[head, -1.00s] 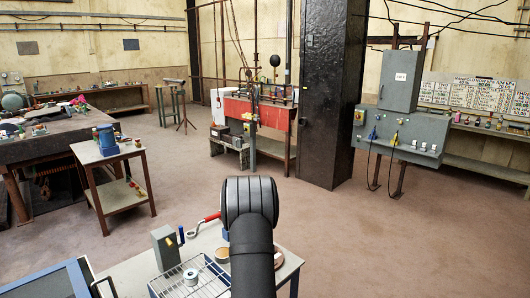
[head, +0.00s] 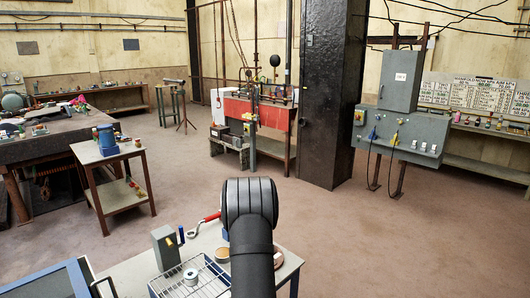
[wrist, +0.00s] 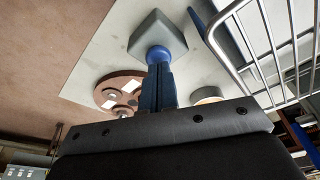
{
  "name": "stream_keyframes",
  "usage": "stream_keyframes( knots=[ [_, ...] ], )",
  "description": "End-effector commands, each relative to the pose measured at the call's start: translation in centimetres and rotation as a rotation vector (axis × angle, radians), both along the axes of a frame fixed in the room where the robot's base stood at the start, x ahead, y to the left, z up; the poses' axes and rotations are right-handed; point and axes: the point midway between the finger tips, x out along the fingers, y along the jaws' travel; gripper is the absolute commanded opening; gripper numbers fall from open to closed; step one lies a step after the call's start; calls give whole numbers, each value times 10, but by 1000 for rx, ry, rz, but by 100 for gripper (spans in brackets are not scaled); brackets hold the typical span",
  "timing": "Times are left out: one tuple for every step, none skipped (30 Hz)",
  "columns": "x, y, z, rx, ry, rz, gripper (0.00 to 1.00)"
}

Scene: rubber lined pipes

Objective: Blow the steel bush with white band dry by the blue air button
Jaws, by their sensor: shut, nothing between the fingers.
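The steel bush with white band (head: 191,276) stands upright in the wire rack (head: 215,283) at the bottom of the head view. The bush is not visible in the wrist view. The blue air button (wrist: 158,54) sits on a grey block (wrist: 157,33) in the wrist view. My gripper (wrist: 158,68) is shut and empty, with its fingertips right at the blue button. I cannot tell for sure whether they press it. In the head view, my arm hides the gripper and the button.
A brown disc with white patches (wrist: 118,92) and a pale round piece (wrist: 207,95) lie near the button. The wire rack's rim (wrist: 222,38) runs close on the right.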

Motion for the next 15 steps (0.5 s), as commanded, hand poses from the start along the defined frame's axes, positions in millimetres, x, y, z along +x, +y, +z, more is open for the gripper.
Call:
stream_keyframes(
  knots=[
    [0, 0, -1, 0, 0, 0, 0],
    [0, 0, -2, 0, 0, 0, 0],
    [0, 0, -3, 0, 0, 0, 0],
    [0, 0, -3, 0, 0, 0, 0],
    [0, 0, -4, 0, 0, 0, 0],
    [0, 0, -4, 0, 0, 0, 0],
    [0, 0, -5, 0, 0, 0, 0],
    [0, 0, -6, 0, 0, 0, 0],
    [0, 0, -6, 0, 0, 0, 0],
    [0, 0, -7, 0, 0, 0, 0],
    [0, 0, -7, 0, 0, 0, 0],
    [0, 0, -8, 0, 0, 0, 0],
    [0, 0, -9, 0, 0, 0, 0],
    [0, 0, -9, 0, 0, 0, 0],
    [0, 0, -10, 0, 0, 0, 0]
  ],
)
